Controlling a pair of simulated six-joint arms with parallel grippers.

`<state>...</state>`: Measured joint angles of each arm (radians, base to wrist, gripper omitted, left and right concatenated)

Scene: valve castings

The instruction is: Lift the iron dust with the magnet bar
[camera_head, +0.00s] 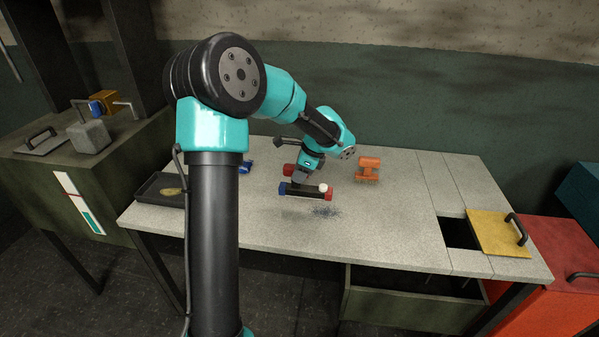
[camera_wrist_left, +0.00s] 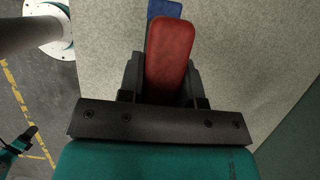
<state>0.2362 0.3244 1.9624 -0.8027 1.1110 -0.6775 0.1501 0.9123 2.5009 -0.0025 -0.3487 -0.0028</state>
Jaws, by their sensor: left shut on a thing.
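The magnet bar (camera_head: 306,190) shows in the head view as a dark bar with a blue left end and a red right end, held just above the table. My left gripper (camera_head: 304,180) is shut on it; a red block also shows just behind the gripper. In the left wrist view a red block (camera_wrist_left: 171,55) sits between my dark jaws, with a blue part beyond it. The iron dust (camera_head: 325,211) is a dark speckled patch on the table, just below and in front of the bar's right end. My right gripper is not in view.
An orange casting (camera_head: 368,169) stands right of the bar. A dark tray (camera_head: 150,189) is at the table's left. At right are a rectangular opening (camera_head: 461,234) and a yellow lid (camera_head: 490,231) with a handle. The table's middle right is clear.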

